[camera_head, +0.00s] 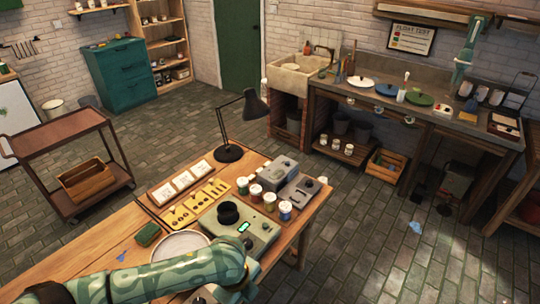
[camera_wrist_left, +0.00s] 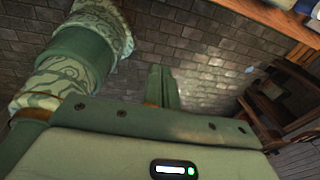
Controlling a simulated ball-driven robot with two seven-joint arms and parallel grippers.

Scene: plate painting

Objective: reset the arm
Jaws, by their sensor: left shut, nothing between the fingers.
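My left arm (camera_head: 165,278), green with a leaf pattern, comes in from the lower left of the head view over the near part of the wooden table (camera_head: 85,252). Its wrist bends down at the bottom edge, and its fingers cannot be made out there. In the left wrist view, my left gripper (camera_wrist_left: 163,88) shows as narrow green fingers beyond the housing, shut and empty, with dark brick floor behind them. My patterned arm link is at the upper left of that view. My right gripper is not in view.
A green device with a black knob (camera_head: 229,213), a pale plate (camera_head: 181,246), paint jars (camera_head: 270,201) and a black desk lamp (camera_head: 229,153) crowd the table near my left arm. A brown cart (camera_head: 58,138) stands left. Open brick floor (camera_head: 365,235) lies to the right.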

